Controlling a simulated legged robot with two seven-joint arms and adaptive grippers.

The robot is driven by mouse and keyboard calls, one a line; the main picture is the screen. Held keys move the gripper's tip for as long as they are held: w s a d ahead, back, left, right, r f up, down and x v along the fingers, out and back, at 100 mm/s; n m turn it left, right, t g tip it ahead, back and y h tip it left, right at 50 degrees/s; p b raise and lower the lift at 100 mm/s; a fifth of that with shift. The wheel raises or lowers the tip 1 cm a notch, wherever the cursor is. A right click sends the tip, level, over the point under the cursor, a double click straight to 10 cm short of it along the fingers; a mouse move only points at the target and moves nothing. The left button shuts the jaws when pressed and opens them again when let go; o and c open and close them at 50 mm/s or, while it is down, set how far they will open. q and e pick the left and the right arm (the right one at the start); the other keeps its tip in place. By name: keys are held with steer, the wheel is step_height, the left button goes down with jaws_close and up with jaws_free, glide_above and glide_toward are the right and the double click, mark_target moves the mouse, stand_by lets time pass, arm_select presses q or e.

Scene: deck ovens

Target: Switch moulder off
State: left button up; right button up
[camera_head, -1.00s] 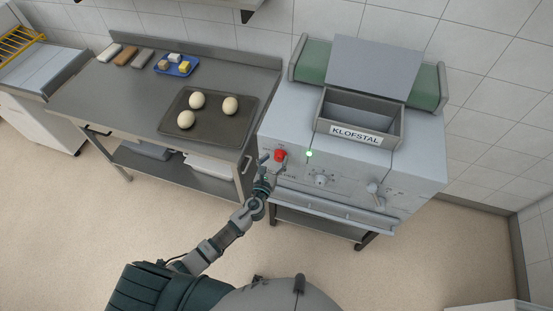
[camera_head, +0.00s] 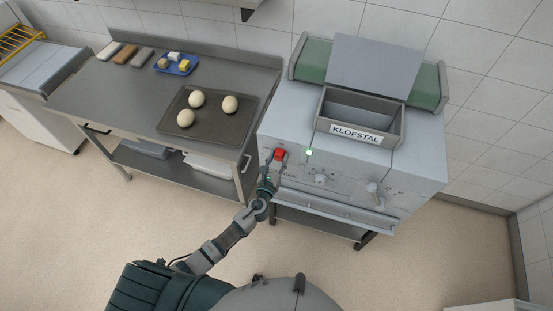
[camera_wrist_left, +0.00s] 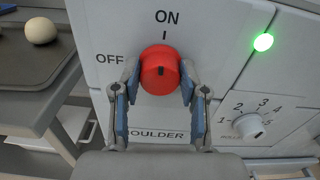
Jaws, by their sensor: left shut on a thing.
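The moulder (camera_head: 330,170) is a pale machine labelled KLOFSTAL, right of the steel table. Its red rotary switch (camera_head: 280,154) is at the left of the front panel and shows large in the left wrist view (camera_wrist_left: 160,70). The dark mark on the switch points up at ON; OFF is printed to its left. A green lamp (camera_wrist_left: 263,42) is lit, and it also shows in the head view (camera_head: 309,153). My left gripper (camera_wrist_left: 158,84) is shut on the red switch, one blue-padded finger on each side. My right gripper is not in view.
A numbered dial (camera_wrist_left: 248,126) is right of the switch, and a lever (camera_head: 373,189) is further right. The steel table (camera_head: 85,95) at left holds a dark tray (camera_head: 215,125) with three dough balls and a blue tray (camera_head: 187,70).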

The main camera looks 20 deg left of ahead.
arm_select(q)
steer(key=shift+d+r+n+b, duration=0.15)
steer(key=shift+n+b, duration=0.25)
steer(key=shift+n, duration=1.2)
steer(key=shift+a+n+b, duration=0.25)
steer(key=shift+n+b, duration=0.2)
steer(key=shift+n, duration=0.45)
steer(key=n, duration=0.2)
steer(key=shift+n+b, duration=0.35)
steer(key=shift+n, duration=0.05)
steer(key=n+b, duration=0.1)
steer(key=n, duration=0.8)
steer(key=shift+a+f, duration=0.1)
steer(key=shift+f, duration=0.15)
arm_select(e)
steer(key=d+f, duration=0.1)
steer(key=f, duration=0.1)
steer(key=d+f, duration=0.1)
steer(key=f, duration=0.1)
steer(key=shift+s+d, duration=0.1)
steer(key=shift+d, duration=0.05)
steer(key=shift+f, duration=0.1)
arm_select(q)
steer(key=o, duration=1.1)
steer(key=shift+w+f, duration=0.1)
